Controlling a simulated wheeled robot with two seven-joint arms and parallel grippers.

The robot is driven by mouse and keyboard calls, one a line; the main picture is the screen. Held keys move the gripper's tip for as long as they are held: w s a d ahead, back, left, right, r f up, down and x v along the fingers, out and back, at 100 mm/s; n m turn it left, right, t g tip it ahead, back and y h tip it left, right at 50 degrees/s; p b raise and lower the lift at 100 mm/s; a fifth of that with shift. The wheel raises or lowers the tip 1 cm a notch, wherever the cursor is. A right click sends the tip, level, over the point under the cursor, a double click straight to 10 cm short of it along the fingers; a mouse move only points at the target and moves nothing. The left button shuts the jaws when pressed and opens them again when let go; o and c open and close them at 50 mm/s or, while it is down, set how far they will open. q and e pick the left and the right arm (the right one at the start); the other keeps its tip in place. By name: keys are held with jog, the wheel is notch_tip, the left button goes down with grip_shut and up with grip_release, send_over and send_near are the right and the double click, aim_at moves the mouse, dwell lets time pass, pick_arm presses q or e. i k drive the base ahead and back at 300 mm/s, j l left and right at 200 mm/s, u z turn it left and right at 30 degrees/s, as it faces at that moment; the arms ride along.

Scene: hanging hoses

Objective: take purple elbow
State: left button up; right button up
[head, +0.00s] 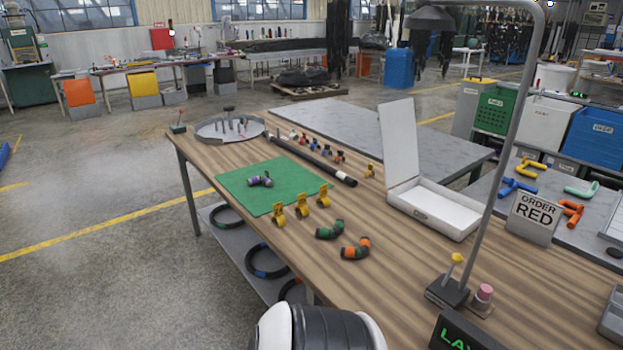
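The purple elbow (260,181), a short dark fitting with purple on it, lies on the green mat (240,197) on the wooden table. It is small in the head view, and its exact shape is hard to make out. Neither of my grippers shows in the head view. A white and black rounded part, which seems to be mine, shows at the bottom edge, well in front of the mat.
Several yellow clamps (301,206) stand at the mat's right side. A green elbow (330,230) and an orange elbow (356,249) lie nearer. A dark tube (310,160), an open white box (437,211) and a round tray (230,129) lie around. A metal pole rises at right.

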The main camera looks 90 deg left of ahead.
aim_at(254, 180)
jog(key=u, duration=3.1)
